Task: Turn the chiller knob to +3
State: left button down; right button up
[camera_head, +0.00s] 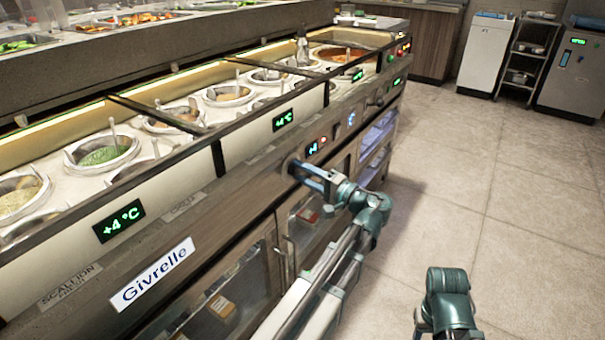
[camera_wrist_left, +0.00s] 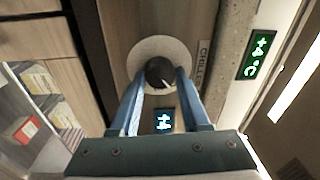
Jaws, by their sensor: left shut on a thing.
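The chiller knob (camera_wrist_left: 160,72) is a small dark round knob with a pale mark, set on a light round plate (camera_wrist_left: 146,50) in the wood front of the counter. A CHILLER label (camera_wrist_left: 203,65) is beside it. My left gripper (camera_wrist_left: 162,78) is shut on the knob, one blue finger on each side. In the head view my left gripper (camera_head: 297,168) reaches the counter front and mostly hides the knob. A small blue display near the knob (camera_wrist_left: 163,121) reads +4; it also shows in the head view (camera_head: 313,149). My right gripper's fingers are not visible.
Green displays on the counter read +4 °C, one large at the left (camera_head: 119,221) and one nearer the knob (camera_head: 283,119). Sauce wells (camera_head: 104,150) line the top. Glass-fronted cabinets (camera_head: 230,290) lie below. The tiled floor (camera_head: 500,190) at the right is clear.

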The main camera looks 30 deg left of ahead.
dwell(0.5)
pick_arm(q)
jog(key=shift+c, duration=1.9)
grip_release()
jog(key=shift+d, duration=0.1)
jog(key=s+d, duration=0.1)
jog(key=d, duration=1.2)
jog(key=shift+s+d+f+b, duration=0.3)
jog(key=shift+s+f+b, duration=0.1)
